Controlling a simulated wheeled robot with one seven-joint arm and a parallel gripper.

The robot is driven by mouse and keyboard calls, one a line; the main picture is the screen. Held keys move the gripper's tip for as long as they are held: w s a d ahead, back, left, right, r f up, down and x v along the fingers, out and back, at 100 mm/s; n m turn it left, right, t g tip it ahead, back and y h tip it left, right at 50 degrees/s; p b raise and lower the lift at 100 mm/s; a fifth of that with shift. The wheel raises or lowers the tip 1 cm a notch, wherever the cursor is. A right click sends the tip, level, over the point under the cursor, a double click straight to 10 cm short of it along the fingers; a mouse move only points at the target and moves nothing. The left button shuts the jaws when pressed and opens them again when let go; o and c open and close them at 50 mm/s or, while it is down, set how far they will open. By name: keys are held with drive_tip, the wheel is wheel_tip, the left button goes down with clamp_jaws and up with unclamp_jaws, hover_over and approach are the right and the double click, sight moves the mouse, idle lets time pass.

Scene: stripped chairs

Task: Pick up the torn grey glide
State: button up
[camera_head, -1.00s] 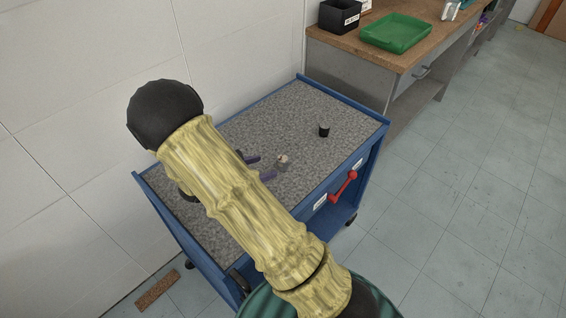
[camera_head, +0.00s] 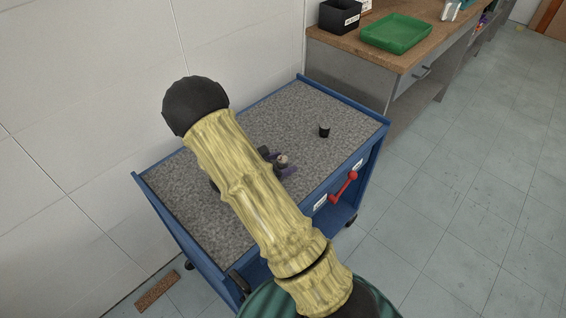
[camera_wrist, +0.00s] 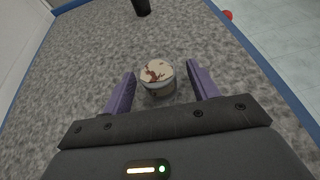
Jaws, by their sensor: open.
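The torn grey glide (camera_wrist: 158,88) stands on the cart's speckled grey top. Its round upper face is cream with reddish-brown torn patches, and its side is greyish. My gripper (camera_wrist: 160,82) is open, with one purple finger to each side of the glide in the wrist view and gaps showing on both sides. I cannot tell how high the fingers are above the top. In the head view the glide (camera_head: 283,159) shows as a small pale spot beside my gripper (camera_head: 279,163), which my arm partly hides.
A black cylinder (camera_head: 324,131) stands apart on the blue cart (camera_head: 222,249), toward its right end; it also shows in the wrist view (camera_wrist: 142,7). The cart has a raised blue rim and a red handle (camera_head: 343,187). A bench with a green tray (camera_head: 396,33) and black bin (camera_head: 340,16) stands behind.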

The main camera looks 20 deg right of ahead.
sight(283, 159)
drive_tip(key=shift+w+d, duration=0.1)
drive_tip(key=shift+d, duration=0.15)
idle(0.3)
drive_tip(key=c, duration=1)
drive_tip(key=shift+c, duration=0.2)
wheel_tip(283, 159, up, 10)
drive_tip(key=shift+f+p, duration=0.1)
drive_tip(key=shift+p, duration=0.5)
